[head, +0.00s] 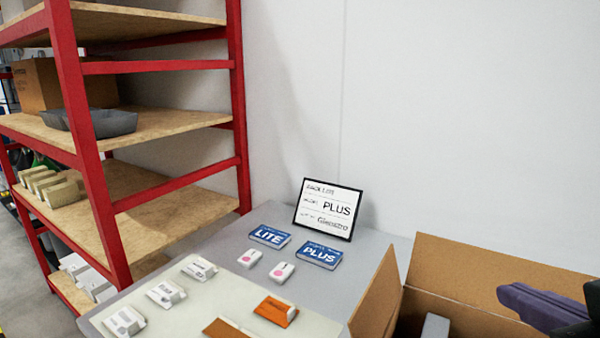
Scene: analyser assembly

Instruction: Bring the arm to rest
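My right arm comes in at the lower right corner, over the open cardboard box (490,272). Its purple and black end with the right gripper (575,318) is cut off by the frame edge. My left arm and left gripper are not in view.
A grey table (212,258) holds a pale mat (222,292) with several white devices and orange pieces (275,311). Blue LITE (270,237) and PLUS (319,255) boxes lie behind, before a framed sign (328,209). A red shelf rack (90,150) stands left.

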